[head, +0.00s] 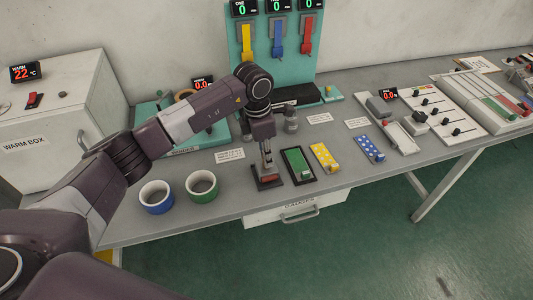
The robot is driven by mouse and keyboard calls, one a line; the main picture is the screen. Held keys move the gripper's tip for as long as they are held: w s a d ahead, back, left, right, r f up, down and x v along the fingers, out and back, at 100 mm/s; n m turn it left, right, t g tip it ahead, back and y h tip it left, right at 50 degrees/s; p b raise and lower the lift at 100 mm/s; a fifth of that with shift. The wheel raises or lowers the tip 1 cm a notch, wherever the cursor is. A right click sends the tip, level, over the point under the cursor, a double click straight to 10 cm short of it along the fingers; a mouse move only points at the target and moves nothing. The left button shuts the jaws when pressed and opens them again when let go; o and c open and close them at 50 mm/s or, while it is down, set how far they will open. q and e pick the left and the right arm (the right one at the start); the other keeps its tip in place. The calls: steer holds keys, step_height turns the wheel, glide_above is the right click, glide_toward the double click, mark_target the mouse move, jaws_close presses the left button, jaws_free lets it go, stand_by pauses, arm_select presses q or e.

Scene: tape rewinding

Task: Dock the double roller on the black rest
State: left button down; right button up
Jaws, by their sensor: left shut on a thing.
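The black rest (258,186) is a small dark plate at the front of the grey bench, left of a green pad in a black frame. My left gripper (267,165) points down right over it, shut on a small tool I take to be the double roller (270,178). Its reddish lower part shows at or just above the rest. I cannot tell whether it touches the plate. The gripper hides most of the tool. My right gripper is out of view.
Blue (156,207) and green (203,196) ring-shaped cups stand left of the rest. The framed green pad (298,163) is close on the right, then a yellow dotted block (324,157) and a blue dotted block (369,149). The bench's front edge is near.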

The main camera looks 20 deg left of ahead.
mark_target(262, 168)
arm_select(q)
steer(key=shift+f+b, duration=0.25)
steer(key=shift+b, duration=0.2)
steer(key=shift+s+f, duration=0.3)
steer(key=c, duration=2.2)
jaws_free()
steer(key=shift+s+f, duration=0.1)
steer(key=shift+c, duration=0.2)
steer(key=shift+o, duration=1.4)
steer(key=shift+f, duration=0.1)
steer(key=shift+o, duration=0.8)
steer(key=shift+w, duration=0.4)
steer(key=shift+r, duration=0.35)
steer(key=shift+r+p, duration=0.3)
steer(key=shift+r, duration=0.05)
steer(key=shift+r+p, duration=0.4)
steer(key=shift+p, duration=0.05)
steer(key=shift+a+r+b, duration=0.1)
steer(key=shift+r+b, duration=0.45)
steer(key=shift+b, duration=0.4)
steer(key=r+b, duration=0.1)
steer(key=r, duration=0.5)
steer(key=r+b, duration=0.1)
steer(key=r, duration=0.1)
steer(key=shift+s+a+r+b, duration=0.35)
steer(key=shift+a+r, duration=0.05)
steer(key=shift+s+r, duration=0.1)
steer(key=shift+r, duration=0.65)
